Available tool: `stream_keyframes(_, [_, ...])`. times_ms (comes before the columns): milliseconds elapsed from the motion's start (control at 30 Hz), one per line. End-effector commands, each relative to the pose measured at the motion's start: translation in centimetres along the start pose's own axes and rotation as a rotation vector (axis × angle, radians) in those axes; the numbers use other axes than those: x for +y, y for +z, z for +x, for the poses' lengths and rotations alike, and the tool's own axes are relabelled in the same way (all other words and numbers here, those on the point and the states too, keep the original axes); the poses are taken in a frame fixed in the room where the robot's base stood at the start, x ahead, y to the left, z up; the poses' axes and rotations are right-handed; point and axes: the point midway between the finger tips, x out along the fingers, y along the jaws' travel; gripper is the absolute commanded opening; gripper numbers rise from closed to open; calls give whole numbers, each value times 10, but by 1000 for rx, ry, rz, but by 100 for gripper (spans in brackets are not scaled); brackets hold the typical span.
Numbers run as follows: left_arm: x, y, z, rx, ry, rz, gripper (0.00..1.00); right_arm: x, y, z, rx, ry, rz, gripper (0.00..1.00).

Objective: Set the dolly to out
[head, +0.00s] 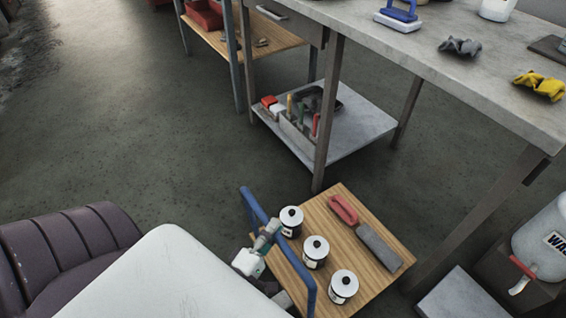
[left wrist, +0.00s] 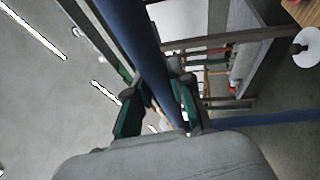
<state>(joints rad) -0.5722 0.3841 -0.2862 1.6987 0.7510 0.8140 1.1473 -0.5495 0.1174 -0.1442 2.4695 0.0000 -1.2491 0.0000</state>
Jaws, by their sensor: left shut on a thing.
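The dolly (head: 330,235) has a flat wooden deck and a blue push handle (head: 252,208) along its left side. It stands on the floor by the workbench. Three lidded cans, a near can (head: 343,287), a middle can (head: 315,252) and a far can (head: 291,221), stand upright on it. My left gripper (head: 268,235) is shut on the blue handle. In the left wrist view the fingers (left wrist: 160,105) close around the blue bar (left wrist: 130,45). The dolly's wheels are hidden. My right gripper is in neither view.
A red-handled brush (head: 343,209) and a grey block (head: 379,247) lie on the deck. The workbench (head: 440,75) and its lower shelf (head: 345,135) stand close behind, with legs near the dolly. A wash container (head: 545,240) is at right. Open floor (head: 130,130) lies to the left.

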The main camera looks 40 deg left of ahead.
Motion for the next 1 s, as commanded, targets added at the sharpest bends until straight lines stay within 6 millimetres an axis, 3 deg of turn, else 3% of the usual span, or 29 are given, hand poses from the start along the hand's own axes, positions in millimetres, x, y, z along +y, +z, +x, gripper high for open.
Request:
stream_keyframes(400, [-1, -1, -3, -1, -3, 0, 0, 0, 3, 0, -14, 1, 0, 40])
stream_keyframes(433, [-1, -1, -3, -1, -3, 0, 23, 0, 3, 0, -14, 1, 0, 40])
stream_keyframes(600, [0, -1, -3, 0, -2, 0, 47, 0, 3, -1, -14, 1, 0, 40])
stream_keyframes(1000, [0, -1, -12, 0, -2, 0, 47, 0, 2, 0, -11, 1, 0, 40])
